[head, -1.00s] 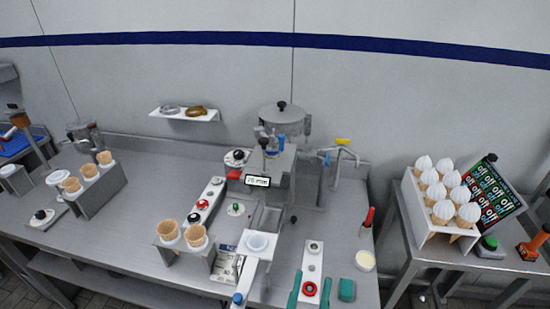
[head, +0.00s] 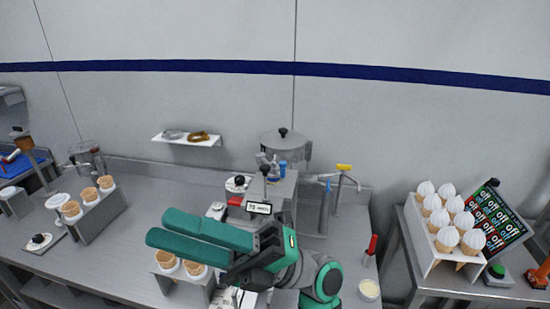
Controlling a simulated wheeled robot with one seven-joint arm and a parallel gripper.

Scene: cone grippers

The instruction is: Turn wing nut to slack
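My gripper (head: 157,226) reaches across the front of the bench with its two long green fingers pointing left. The fingers lie close together in this view, and I cannot tell whether there is a gap between them. No object shows at their tips. The grey machine (head: 287,190) with a round lidded hopper (head: 285,146) stands behind my wrist. A small display (head: 258,207) is on its front, and a blue part (head: 283,168) sits below the hopper. I cannot pick out the wing nut for certain. My arm hides the machine's lower front.
Empty cones in a holder (head: 165,285) stand below my fingers, partly covered. A red-handled tool (head: 371,250) and a cream-coloured round tub (head: 369,289) are at the right. Another cone holder (head: 85,222) is at the left. Topped cones (head: 447,238) stand on a separate right table.

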